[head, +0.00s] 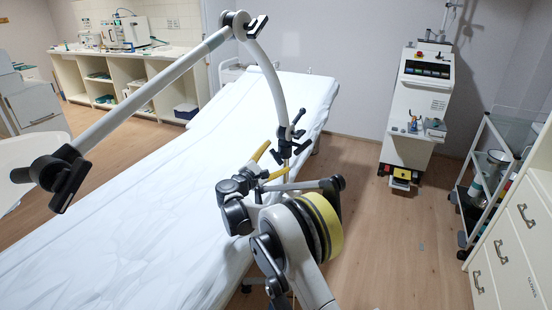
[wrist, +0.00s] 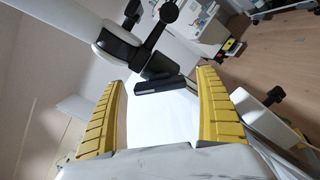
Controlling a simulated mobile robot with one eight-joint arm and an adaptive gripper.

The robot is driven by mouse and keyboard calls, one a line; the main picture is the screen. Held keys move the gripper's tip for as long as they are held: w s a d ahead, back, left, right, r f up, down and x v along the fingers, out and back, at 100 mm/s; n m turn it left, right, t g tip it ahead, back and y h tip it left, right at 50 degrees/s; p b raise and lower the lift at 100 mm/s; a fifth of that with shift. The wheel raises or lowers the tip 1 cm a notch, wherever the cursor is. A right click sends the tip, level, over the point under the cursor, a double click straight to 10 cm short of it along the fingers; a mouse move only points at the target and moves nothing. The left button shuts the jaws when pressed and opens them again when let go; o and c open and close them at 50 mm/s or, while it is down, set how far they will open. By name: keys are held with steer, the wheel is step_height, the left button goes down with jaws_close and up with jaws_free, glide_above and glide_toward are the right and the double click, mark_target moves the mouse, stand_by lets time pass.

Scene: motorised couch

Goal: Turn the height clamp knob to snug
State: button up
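A pale jointed support arm (head: 155,97) spans above the couch, with black joints and levers. Its curved lower tube ends in a black clamp (head: 284,150) with several knob-tipped handles. In the wrist view, the black clamp (wrist: 125,45) sits beyond my fingertips, with a round black knob (wrist: 168,13) on a stem at the top and a flat black bar below. I cannot tell which knob is the height clamp knob. My gripper (head: 277,160) has yellow fingers close to the clamp. In the wrist view, the gripper (wrist: 160,78) is open, with nothing between its fingers.
The white-covered couch (head: 110,225) lies beneath the support arm. A wheeled machine (head: 415,110) stands at the back right, with a cart (head: 478,180) and a drawer cabinet (head: 520,235) to its right. Bare wooden floor (head: 395,245) lies right of my arm.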

steer(key=v, duration=1.2)
